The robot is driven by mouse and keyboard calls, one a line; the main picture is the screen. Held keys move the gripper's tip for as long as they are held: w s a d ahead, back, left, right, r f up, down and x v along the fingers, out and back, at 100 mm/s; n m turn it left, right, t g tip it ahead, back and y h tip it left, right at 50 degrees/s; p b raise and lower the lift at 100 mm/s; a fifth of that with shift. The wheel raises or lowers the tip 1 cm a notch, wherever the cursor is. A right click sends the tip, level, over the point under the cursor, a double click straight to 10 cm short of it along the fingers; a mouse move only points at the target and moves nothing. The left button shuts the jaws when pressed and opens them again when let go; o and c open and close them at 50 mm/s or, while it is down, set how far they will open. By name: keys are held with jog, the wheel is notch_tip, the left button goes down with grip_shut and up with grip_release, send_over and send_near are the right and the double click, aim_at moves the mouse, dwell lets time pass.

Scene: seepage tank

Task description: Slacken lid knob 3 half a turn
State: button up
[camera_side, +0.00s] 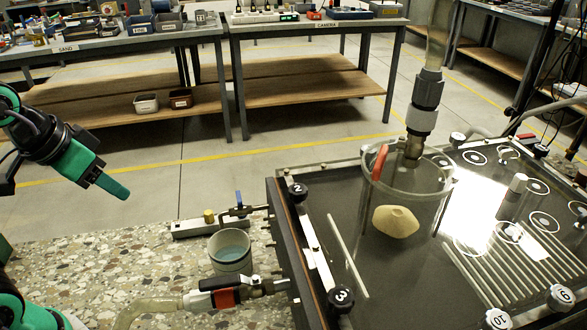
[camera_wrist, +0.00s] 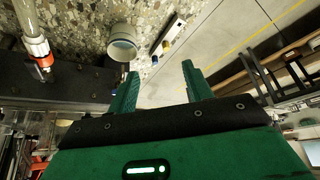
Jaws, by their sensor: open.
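My gripper (camera_side: 125,193) is at the left of that view, well away from the knob and above the floor. In the wrist view my gripper (camera_wrist: 158,75) shows two green fingers spread apart with nothing between them. I cannot make out knob 3 in the wrist view.
Knob 2 (camera_side: 298,190) is farther back on the same edge. A clear cylinder (camera_side: 408,185) stands on the lid. The bucket also shows in the wrist view (camera_wrist: 122,45).

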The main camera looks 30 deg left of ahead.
jog(key=w+d+r+m+g+h, duration=0.1)
jog(key=w+d+r+m, duration=0.2)
jog(key=d, duration=0.2)
jog(key=w+d+r+m+g, duration=0.1)
jog(key=w+d+r+m, duration=0.2)
jog(key=d, duration=0.2)
jog(key=m+g+y, duration=0.1)
jog(key=m+g, duration=0.2)
jog(key=m, duration=0.8)
send_near(341, 297)
jog(key=shift+w+a+f, duration=0.2)
jog(key=shift+w+a, duration=0.1)
jog(key=shift+w, duration=0.15)
jog(key=shift+s+d, duration=0.25)
jog(key=shift+d, duration=0.2)
jog(key=shift+f, duration=0.1)
jog(key=shift+f, duration=0.1)
jog(key=shift+f, duration=3.8)
